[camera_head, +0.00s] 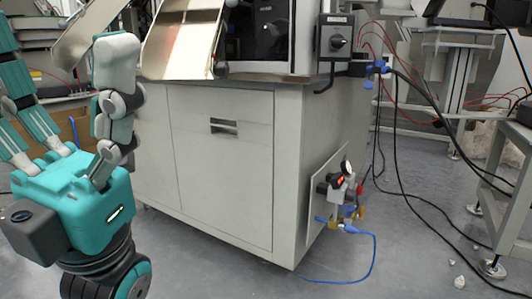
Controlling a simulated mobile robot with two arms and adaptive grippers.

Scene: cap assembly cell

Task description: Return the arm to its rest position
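My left gripper (60,55) is large and close at the left of the head view. It is teal and grey and points upward. One finger is partly cut off by the left edge. I see nothing held between the fingers. A dark round wrist joint shows below the teal palm. The gripper appears in front of a white cabinet (220,190); I cannot tell the exact distance between them. My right gripper and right arm are not in view.
A machine with angled metal plates (182,40) and a grey switch box (336,40) sits on the cabinet. A valve unit (338,190) with a blue hose juts from the cabinet's right side. Loose cables and a metal frame (512,170) stand further right. Grey floor between is mostly free.

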